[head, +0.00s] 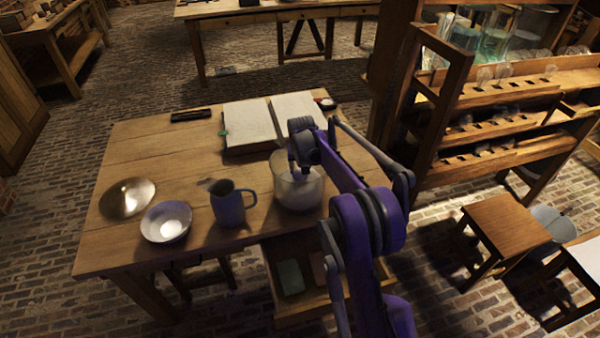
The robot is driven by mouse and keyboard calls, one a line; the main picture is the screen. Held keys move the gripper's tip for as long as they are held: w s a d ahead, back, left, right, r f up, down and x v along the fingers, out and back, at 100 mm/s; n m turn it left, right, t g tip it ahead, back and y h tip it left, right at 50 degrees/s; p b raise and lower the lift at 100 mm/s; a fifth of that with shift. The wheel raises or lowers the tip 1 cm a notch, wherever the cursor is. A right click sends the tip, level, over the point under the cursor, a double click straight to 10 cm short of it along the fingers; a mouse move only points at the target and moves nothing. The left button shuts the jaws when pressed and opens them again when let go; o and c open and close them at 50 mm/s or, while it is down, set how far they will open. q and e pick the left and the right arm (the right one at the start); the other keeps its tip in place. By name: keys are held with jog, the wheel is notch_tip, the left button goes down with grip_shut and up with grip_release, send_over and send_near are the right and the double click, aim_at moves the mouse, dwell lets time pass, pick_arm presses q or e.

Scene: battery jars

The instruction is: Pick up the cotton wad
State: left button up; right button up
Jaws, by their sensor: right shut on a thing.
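A clear glass jar (312,190) stands at the right front of the wooden table, with white cotton (298,197) low inside it. My right gripper (297,176) reaches down through the jar's mouth, its fingers inside the glass. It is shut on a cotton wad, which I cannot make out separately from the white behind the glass. My purple right arm comes up from the lower right and covers part of the jar's right side. My left gripper is out of view.
A grey jug (229,205), a pale bowl (166,222) and a metal dish (127,198) stand left of the jar. An open book (250,122) lies behind it. An open drawer (321,299) juts out below. A wooden rack (490,110) stands to the right.

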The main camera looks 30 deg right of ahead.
jog(key=shift+r, duration=0.1)
notch_tip(320, 180, up, 10)
dwell(0.4)
jog(key=o, duration=0.6)
jog(key=c, duration=0.5)
